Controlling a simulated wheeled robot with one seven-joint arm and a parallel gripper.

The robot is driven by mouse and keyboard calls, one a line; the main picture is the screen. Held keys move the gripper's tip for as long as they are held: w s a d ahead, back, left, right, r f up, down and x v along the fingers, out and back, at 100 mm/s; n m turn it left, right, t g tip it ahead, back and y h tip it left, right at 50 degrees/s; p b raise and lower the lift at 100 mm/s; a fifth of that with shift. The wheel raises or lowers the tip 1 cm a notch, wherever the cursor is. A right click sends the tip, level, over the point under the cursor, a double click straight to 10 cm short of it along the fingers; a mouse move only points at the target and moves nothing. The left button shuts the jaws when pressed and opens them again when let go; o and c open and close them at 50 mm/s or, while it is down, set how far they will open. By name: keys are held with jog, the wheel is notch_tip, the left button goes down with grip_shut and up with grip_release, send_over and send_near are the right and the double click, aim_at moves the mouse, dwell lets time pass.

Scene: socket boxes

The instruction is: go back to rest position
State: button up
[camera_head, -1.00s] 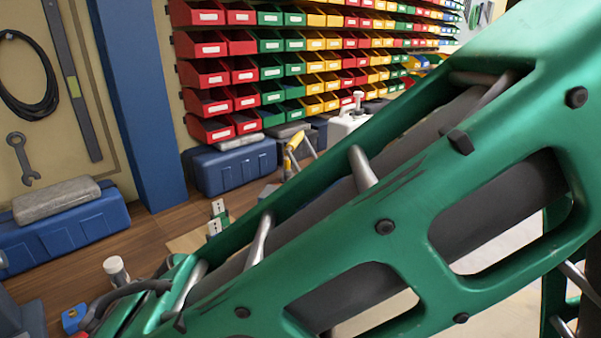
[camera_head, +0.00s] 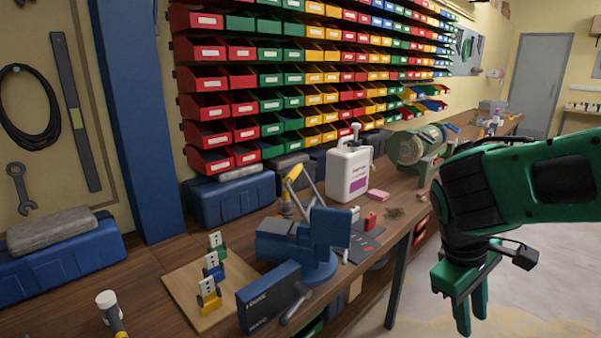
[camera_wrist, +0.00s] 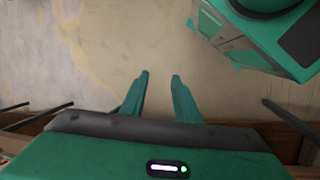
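My green gripper (camera_head: 472,316) hangs at the right of the head view, pointing down beside the bench and over the floor. In the wrist view the gripper (camera_wrist: 159,76) has its two fingers apart, with nothing between them. Socket boxes stand in a row on a wooden board (camera_head: 181,288) on the bench: a yellow one (camera_head: 209,302), a blue one (camera_head: 212,272) and a green one (camera_head: 217,250). My gripper is well to the right of them and touches nothing.
The wooden bench carries a blue vise (camera_head: 290,248), a white canister (camera_head: 348,173), a green grinder (camera_head: 415,147) and blue cases (camera_head: 232,200). Rows of coloured bins (camera_head: 298,75) cover the wall. Open floor (camera_head: 545,290) lies around my gripper.

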jog(key=s+d+m+y, duration=0.4)
jog(key=s+d+m, duration=0.6)
jog(key=s+m, duration=0.2)
jog(key=shift+s+f, duration=0.25)
jog(key=shift+f, duration=0.05)
jog(key=shift+w, duration=0.15)
jog(key=shift+w+f, duration=0.25)
jog(key=shift+w, duration=0.25)
dwell(0.8)
